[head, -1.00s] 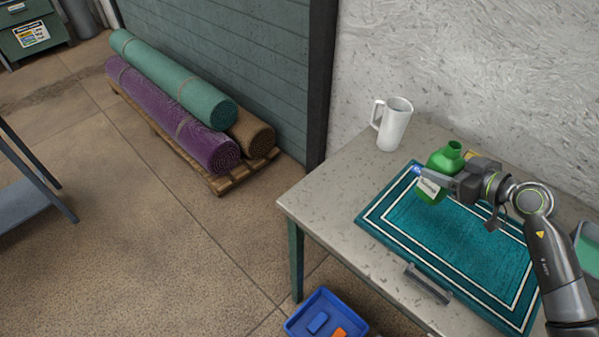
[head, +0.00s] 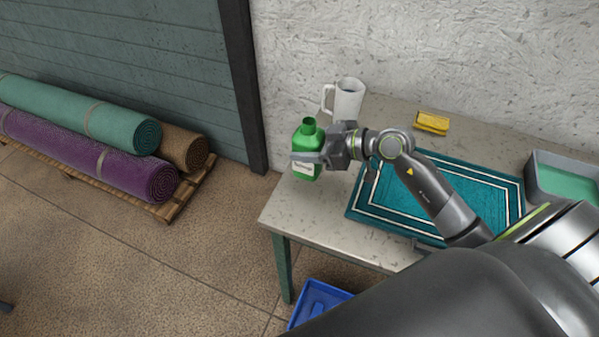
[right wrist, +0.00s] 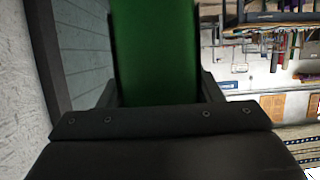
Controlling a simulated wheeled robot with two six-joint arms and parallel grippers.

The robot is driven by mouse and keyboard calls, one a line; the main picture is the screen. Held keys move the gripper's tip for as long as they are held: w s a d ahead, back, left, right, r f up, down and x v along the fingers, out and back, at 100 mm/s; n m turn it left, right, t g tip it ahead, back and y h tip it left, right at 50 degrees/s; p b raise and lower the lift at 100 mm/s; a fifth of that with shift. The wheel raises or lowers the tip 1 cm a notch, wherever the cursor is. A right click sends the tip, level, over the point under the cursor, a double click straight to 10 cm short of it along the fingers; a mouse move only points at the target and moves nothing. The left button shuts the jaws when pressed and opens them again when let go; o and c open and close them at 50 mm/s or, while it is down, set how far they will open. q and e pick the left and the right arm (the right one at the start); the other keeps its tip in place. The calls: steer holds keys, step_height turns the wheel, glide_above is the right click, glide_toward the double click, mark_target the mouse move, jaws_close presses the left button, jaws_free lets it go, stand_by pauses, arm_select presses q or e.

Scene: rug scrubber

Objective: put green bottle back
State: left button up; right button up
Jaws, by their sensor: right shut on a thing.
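The green bottle (head: 306,140) is upright with a pale label, over the table's far left corner, left of the white mug. My right gripper (head: 318,158) is shut on the green bottle from its right side. In the right wrist view the bottle (right wrist: 155,50) fills the space between the fingers. I cannot tell whether its base touches the tabletop. My left gripper is not in view.
The white mug (head: 349,98) stands close behind the gripper. A teal rug (head: 470,185) lies on the grey table (head: 325,222). A yellow item (head: 432,122) and a grey tub (head: 560,160) of green liquid are farther right. A blue bin (head: 318,298) is below the table edge.

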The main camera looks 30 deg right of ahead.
mark_target(310, 165)
step_height(310, 165, down, 4)
steer(key=shift+r, duration=0.25)
step_height(310, 165, down, 3)
steer(key=shift+f+b, duration=0.1)
steer(key=shift+b, duration=0.3)
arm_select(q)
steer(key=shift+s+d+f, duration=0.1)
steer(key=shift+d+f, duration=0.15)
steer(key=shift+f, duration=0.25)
arm_select(e)
steer(key=shift+f, duration=0.15)
steer(key=shift+f, duration=0.1)
steer(key=o, duration=1.3)
steer(key=shift+o, duration=0.2)
steer(key=shift+f, duration=0.1)
steer(key=shift+s+d+r, duration=0.15)
steer(key=shift+r, duration=0.05)
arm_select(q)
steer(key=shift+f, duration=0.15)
arm_select(e)
steer(key=v, duration=1.1)
steer(key=shift+s+d, duration=0.15)
steer(key=shift+s, duration=0.15)
